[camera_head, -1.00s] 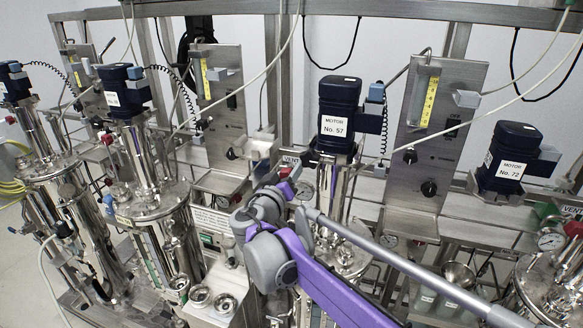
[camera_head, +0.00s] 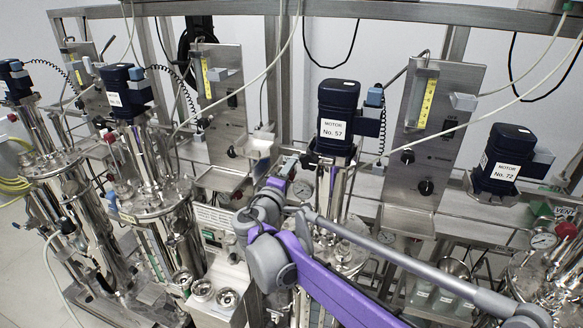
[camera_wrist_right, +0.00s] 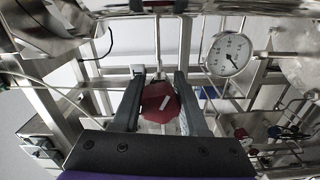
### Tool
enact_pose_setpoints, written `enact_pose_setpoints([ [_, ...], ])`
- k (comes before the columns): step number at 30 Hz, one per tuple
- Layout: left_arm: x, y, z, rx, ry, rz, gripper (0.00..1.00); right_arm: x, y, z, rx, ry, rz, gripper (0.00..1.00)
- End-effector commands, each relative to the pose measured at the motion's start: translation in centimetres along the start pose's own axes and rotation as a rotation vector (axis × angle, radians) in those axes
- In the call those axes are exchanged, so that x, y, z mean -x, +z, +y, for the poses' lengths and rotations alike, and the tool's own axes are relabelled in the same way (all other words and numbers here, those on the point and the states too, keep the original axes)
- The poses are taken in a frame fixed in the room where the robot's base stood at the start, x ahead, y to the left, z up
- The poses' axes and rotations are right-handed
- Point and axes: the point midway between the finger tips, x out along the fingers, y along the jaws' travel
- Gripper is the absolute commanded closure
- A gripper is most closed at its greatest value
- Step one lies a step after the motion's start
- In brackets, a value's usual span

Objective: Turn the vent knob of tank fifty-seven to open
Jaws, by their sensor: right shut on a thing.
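The dark blue motor labelled No. 57 (camera_head: 337,112) tops the steel tank fifty-seven, partly hidden by my arm. My right gripper (camera_head: 285,170) is at the fittings left of that motor; its fingers are hard to make out in the head view. The knob is hidden in the head view. My left gripper is not in view.
A round pressure gauge (camera_wrist_right: 229,54) stands close to the right of the fingers, with steel pipes around. A steel panel (camera_head: 435,130) rises behind motor 57. Motor No. 72 (camera_head: 506,158) is at the right, with its red knob (camera_head: 566,229). A pale hose crosses above.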

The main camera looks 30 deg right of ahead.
Motion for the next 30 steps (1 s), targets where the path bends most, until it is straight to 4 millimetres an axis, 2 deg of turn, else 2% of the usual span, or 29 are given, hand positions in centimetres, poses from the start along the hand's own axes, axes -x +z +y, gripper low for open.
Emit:
enact_pose_setpoints([
  [18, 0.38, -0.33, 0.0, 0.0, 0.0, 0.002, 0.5, 0.0, -0.03, 0.04, 0.559, 0.0, 0.0, 1.0],
  [30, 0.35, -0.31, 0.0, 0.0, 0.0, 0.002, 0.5, 0.01, -0.04, 0.04, 0.767, 0.0, 0.0, 1.0],
])
